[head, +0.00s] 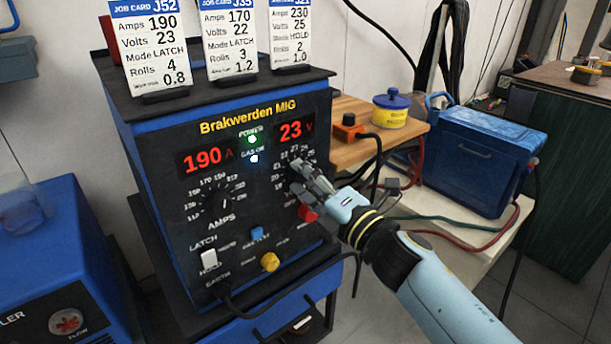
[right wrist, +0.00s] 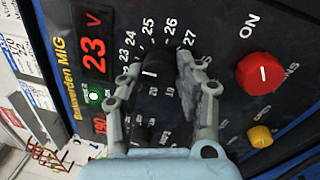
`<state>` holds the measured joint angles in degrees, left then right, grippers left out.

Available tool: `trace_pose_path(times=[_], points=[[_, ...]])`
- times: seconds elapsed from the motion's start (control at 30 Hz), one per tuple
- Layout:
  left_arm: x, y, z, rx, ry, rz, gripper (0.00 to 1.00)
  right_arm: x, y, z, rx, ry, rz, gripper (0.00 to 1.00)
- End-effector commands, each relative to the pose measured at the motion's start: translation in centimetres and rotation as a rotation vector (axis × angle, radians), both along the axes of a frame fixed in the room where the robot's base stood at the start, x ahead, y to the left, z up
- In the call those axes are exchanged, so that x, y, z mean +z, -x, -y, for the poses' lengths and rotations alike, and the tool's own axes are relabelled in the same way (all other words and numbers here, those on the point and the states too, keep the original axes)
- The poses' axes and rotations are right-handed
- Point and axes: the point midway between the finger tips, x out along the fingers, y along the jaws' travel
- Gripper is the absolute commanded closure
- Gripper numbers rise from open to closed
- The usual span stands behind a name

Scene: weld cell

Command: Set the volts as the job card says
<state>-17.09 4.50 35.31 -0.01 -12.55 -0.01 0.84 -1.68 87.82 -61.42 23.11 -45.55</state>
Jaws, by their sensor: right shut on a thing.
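The blue and black Brakwerden MIG welder (head: 215,265) stands in the middle of the head view. Its red volts display (head: 292,131) reads 23 V, also in the right wrist view (right wrist: 94,52). The amps display (head: 207,157) reads 190 A. My right gripper (head: 302,176) is shut on the black volts knob (right wrist: 152,98), one finger on each side, and hides most of it in the head view. Job card J52 (head: 156,50) says 190 amps, 23 volts; J35 (head: 229,45) says 22 volts; J21 (head: 291,40) says 25 volts. My left gripper is out of view.
Near the volts knob are a red switch knob (right wrist: 271,74), a yellow knob (head: 269,262) and a blue button (head: 257,233). The amps knob (head: 222,200) and white mode switch (head: 208,258) sit left. A cable hangs in front.

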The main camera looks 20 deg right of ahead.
Motion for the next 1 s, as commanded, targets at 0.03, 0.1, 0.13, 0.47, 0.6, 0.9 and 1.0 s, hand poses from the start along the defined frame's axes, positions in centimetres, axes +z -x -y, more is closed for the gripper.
trace_pose_path(times=[0.03, 0.1, 0.13, 0.47, 0.6, 0.9, 1.0], points=[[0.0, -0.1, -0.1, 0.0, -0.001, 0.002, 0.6, 0.0, 0.0, 0.0, -0.001, -0.002, -0.003, 0.97], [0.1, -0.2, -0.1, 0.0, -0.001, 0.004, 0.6, -0.1, 0.0, 0.0, -0.001, -0.005, -0.004, 0.97], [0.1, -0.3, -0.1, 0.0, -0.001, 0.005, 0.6, -0.1, 0.0, 0.0, -0.001, -0.005, -0.004, 0.97], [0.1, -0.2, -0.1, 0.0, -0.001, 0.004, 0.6, -0.1, 0.0, 0.0, -0.001, -0.005, -0.004, 0.57], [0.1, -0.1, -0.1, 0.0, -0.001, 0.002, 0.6, -0.1, 0.0, 0.0, -0.001, -0.005, -0.002, 0.42], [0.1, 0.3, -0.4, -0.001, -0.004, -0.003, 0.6, -0.1, 0.3, 0.1, 0.0, -0.004, -0.003, 0.42], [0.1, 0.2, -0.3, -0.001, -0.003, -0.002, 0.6, -0.3, 1.4, 0.5, 0.0, -0.005, -0.005, 0.42]])
